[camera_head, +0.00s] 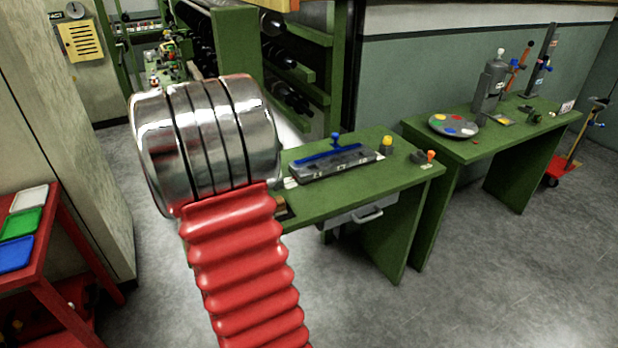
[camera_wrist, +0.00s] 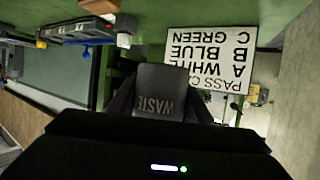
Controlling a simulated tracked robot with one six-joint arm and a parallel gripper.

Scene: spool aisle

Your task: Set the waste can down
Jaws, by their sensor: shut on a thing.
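The waste can (camera_wrist: 160,84) is dark grey, with "WASTE" lettered on its side. It shows in the middle of the wrist view, with its lettering upside down in that picture. My gripper (camera_wrist: 163,103) is shut on it, with dark fingers at its two sides. A black part of my wrist covers the lower part of the wrist view and hides part of the can. In the head view my arm hides the gripper and the can. I cannot tell whether the can touches anything beneath it.
A white sign (camera_wrist: 212,56) reads A WHITE, B BLUE, C GREEN. A green bench (camera_head: 352,190) holds a grey tray (camera_head: 337,165) with a blue handle. Another green bench (camera_head: 470,148) stands right. A red cart (camera_head: 60,225) with coloured trays stands left. Floor (camera_head: 480,290) at front right is clear.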

